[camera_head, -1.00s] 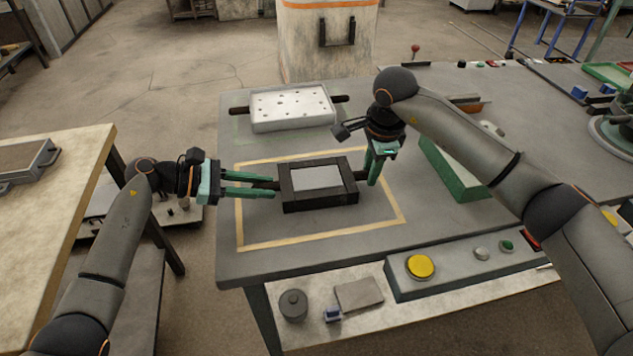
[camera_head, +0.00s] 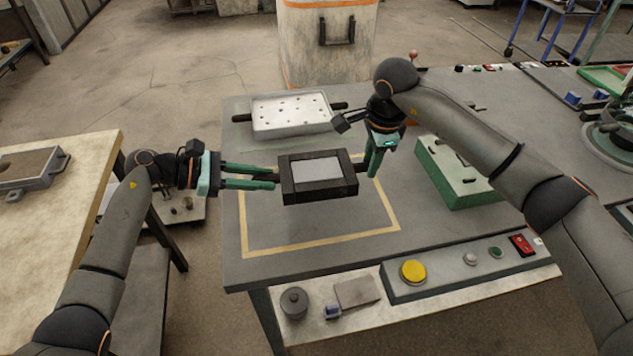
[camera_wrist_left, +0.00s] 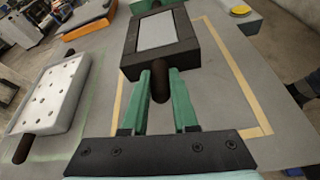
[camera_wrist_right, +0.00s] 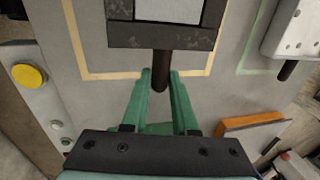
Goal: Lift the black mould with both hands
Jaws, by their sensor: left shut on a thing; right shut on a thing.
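The black mould (camera_head: 318,197) is a dark rectangular frame with a light grey flat face on top. In the head view it is held above the grey table (camera_head: 310,228), over the yellow taped rectangle, and looks roughly level. My left gripper (camera_head: 276,178) is shut on its left handle; the left wrist view shows the dark handle (camera_wrist_left: 160,88) between the green fingers. My right gripper (camera_head: 372,165) is shut on its right handle; the right wrist view shows that handle (camera_wrist_right: 161,72) between the fingers. The mould's underside is hidden.
A white perforated mould (camera_head: 292,133) with dark handles lies at the back left of the table. A green block (camera_head: 458,190) stands to the right. A control panel with a yellow button (camera_head: 413,271) runs along the front. A pale table (camera_head: 75,185) stands at the left.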

